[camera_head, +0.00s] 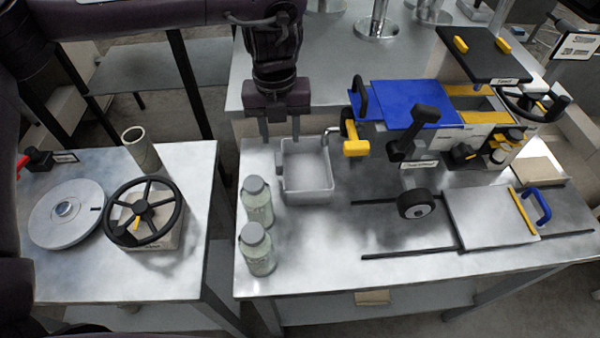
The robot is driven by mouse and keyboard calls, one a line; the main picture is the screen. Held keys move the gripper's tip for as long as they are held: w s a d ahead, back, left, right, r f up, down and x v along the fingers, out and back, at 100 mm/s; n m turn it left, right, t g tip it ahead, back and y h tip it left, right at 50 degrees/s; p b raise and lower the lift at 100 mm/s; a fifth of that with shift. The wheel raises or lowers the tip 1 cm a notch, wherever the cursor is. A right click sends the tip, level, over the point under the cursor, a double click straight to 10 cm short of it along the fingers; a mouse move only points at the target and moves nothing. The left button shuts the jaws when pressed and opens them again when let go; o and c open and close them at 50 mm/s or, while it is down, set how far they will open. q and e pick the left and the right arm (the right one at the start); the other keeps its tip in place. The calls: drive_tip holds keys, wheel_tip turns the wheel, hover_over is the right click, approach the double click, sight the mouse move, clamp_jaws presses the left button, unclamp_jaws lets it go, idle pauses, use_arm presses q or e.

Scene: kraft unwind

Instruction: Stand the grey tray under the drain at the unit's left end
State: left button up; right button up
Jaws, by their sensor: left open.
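The grey tray (307,191) is a small open box on the metal table, near its left back part. It stands just left of the unit (420,125), below the thin bent drain pipe (331,131) at the unit's left end. The pipe's tip appears close to the tray's right back rim. My left gripper (281,135) comes down from above with its fingers apart, at the tray's back left rim. One finger is at the left and one near the rim; I cannot tell whether either touches it. My right gripper is not seen.
Two capped bottles (257,203) stand left and in front of the tray. A yellow-handled valve (356,147) sits right of it. The left table (90,270) holds a black handwheel (143,212), a round disc (66,213) and a cardboard tube (141,149). The table front between bottles and rails is clear.

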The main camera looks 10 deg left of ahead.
sight(279, 158)
use_arm(q)
drive_tip(key=shift+w+a+f, duration=0.5)
drive_tip(key=shift+w+a, duration=0.15)
drive_tip(key=shift+s+d+f, duration=0.1)
drive_tip(key=shift+s+f, duration=0.1)
drive_tip(key=shift+f, duration=0.3)
drive_tip(key=shift+s+f, duration=0.2)
drive_tip(key=shift+f, duration=0.3)
wheel_tip(279, 158, down, 5)
drive_tip(key=shift+s+d+f+p, duration=0.15)
drive_tip(key=shift+p, duration=0.65)
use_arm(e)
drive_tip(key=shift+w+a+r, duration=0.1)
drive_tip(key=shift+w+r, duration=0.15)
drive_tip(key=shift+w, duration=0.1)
use_arm(q)
drive_tip(key=shift+c, duration=0.4)
clamp_jaws()
